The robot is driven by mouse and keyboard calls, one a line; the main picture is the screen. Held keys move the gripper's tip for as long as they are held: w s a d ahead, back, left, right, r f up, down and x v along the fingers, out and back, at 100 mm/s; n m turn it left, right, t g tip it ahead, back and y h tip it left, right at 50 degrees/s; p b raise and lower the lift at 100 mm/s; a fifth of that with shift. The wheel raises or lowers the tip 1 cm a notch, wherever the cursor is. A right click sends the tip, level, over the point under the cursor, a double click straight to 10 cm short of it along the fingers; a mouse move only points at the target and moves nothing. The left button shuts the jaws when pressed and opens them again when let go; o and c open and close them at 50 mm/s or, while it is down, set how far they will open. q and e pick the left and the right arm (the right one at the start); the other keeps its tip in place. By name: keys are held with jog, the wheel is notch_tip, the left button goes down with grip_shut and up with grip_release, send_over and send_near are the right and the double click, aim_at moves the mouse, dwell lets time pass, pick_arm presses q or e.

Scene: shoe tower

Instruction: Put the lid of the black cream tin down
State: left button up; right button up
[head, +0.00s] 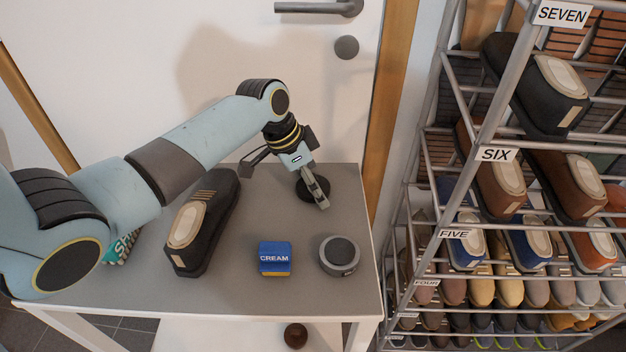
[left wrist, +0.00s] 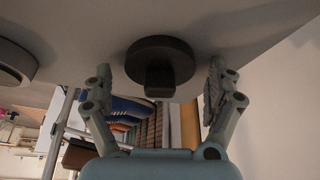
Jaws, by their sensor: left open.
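The black lid (head: 313,192), a dark disc, lies on the grey table near its back right part. In the left wrist view the lid (left wrist: 160,52) lies flat against the tabletop with its knob (left wrist: 160,82) towards me. My left gripper (head: 321,203) is over the lid and partly hides it in the head view. Its fingers (left wrist: 160,92) are open, one on each side of the knob, with clear gaps.
A blue and yellow CREAM box (head: 275,258) stands left of the tin. A dark shoe (head: 203,222) lies farther left, and a green SPRAY item (head: 121,248) is partly behind my arm. A shoe rack (head: 480,190) stands close to the table's right side; a door is behind.

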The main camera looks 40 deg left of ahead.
pick_arm(q)
jog(key=shift+r, duration=0.1)
jog(key=shift+r, duration=0.35)
jog(key=p+v, duration=0.2)
jog(key=v, duration=0.9)
jog(key=shift+s+r, duration=0.15)
jog(key=shift+r, duration=0.1)
jog(key=shift+a, duration=0.15)
